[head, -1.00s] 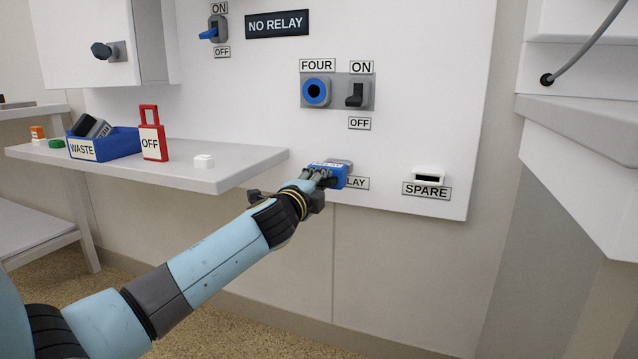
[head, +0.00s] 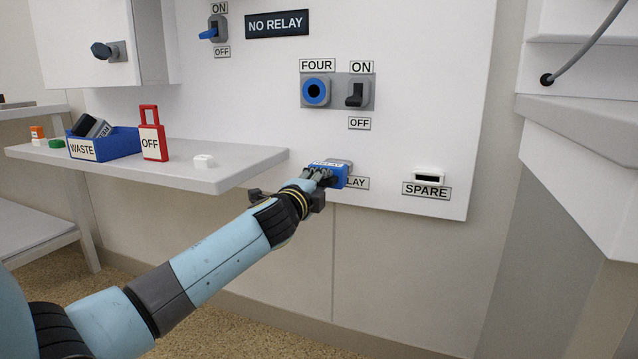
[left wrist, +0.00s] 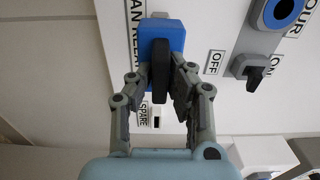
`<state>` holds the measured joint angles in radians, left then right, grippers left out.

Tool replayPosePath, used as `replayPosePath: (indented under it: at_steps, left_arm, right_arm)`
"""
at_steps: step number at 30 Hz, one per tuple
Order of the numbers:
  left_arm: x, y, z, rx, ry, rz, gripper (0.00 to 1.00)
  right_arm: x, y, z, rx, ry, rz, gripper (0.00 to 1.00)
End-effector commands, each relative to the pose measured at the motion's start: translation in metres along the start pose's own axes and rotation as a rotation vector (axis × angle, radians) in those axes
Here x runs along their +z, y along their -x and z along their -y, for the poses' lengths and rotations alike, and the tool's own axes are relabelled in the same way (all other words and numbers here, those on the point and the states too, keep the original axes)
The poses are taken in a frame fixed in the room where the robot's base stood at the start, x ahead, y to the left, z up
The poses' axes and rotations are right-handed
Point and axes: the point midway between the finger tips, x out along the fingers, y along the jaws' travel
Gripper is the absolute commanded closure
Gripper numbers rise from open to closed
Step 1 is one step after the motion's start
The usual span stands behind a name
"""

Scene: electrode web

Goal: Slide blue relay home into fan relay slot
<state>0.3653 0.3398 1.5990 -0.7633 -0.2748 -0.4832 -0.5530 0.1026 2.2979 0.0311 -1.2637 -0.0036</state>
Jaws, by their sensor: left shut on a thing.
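The blue relay (head: 339,176) is at the grey fan relay slot (head: 345,162) low on the white panel. It also shows in the left wrist view (left wrist: 176,36), with a dark grip tab standing out from it. My left gripper (head: 322,177) is shut on this tab; its two fingers lie on either side of the tab in the left wrist view (left wrist: 160,84). The relay's face is against or very close to the slot; I cannot tell how deep it sits. The slot's label (head: 357,183) is partly hidden by the relay. My right gripper is not in view.
A NO RELAY sign (head: 277,24) is at the panel's top. A FOUR socket (head: 316,92) and a black switch (head: 356,94) sit above the relay. A SPARE slot (head: 429,178) is to the right. A shelf (head: 225,172) at left holds a blue WASTE bin (head: 118,145) and a red OFF tag (head: 153,142).

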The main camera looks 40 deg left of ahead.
Motion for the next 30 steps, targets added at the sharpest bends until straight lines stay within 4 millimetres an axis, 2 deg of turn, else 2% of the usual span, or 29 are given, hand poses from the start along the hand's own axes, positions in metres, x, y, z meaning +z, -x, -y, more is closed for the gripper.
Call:
replayPosePath:
  at_steps: [30]
  left_arm:
    - [0.000, -0.026, 0.001, -0.001, 0.000, 0.000, 1.00]
  right_arm:
    - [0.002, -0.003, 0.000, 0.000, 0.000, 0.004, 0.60]
